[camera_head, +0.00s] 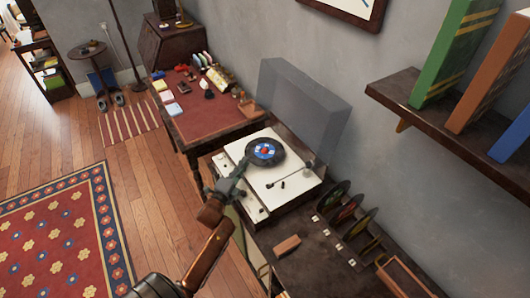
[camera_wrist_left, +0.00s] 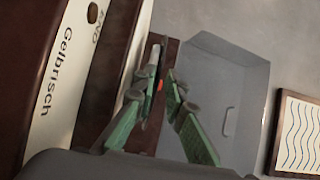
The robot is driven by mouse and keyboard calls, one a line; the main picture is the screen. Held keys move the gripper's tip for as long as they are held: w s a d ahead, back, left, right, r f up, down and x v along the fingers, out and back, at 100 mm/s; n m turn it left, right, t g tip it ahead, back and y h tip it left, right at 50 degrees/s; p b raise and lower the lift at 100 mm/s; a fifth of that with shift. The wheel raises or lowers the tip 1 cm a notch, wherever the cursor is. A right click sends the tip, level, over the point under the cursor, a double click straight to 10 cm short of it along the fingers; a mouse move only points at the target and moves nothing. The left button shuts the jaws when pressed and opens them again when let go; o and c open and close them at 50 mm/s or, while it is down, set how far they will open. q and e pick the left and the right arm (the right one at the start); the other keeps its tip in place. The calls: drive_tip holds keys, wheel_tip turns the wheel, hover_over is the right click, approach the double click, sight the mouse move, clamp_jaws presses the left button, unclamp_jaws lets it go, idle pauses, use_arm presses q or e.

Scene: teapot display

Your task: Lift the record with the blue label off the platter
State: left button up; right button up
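The record with the blue label (camera_head: 253,146) lies over the platter on the white top of the record player (camera_head: 262,190). Its label is blue with red and white. My left gripper (camera_head: 242,170) reaches in at the record's near left edge. In the left wrist view the green fingers of my left gripper (camera_wrist_left: 162,72) converge on either side of a thin dark edge with a spot of orange-red. Whether they clamp it or leave a small gap cannot be told. The record's height above the platter is also unclear. My right gripper is not in view.
The raised clear lid (camera_head: 300,105) stands behind the player; it also shows in the left wrist view (camera_wrist_left: 240,75). The tonearm (camera_head: 296,172) lies right of the record. Several records (camera_head: 340,196) stand in a rack, near a brown block (camera_head: 287,245). A bookshelf (camera_head: 440,140) juts out at right.

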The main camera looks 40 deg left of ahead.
use_arm(q)
drive_tip(key=shift+w+a, duration=0.2)
drive_tip(key=shift+w, duration=0.45)
drive_tip(key=shift+c, duration=0.6)
clamp_jaws()
drive_tip(key=shift+r, duration=0.15)
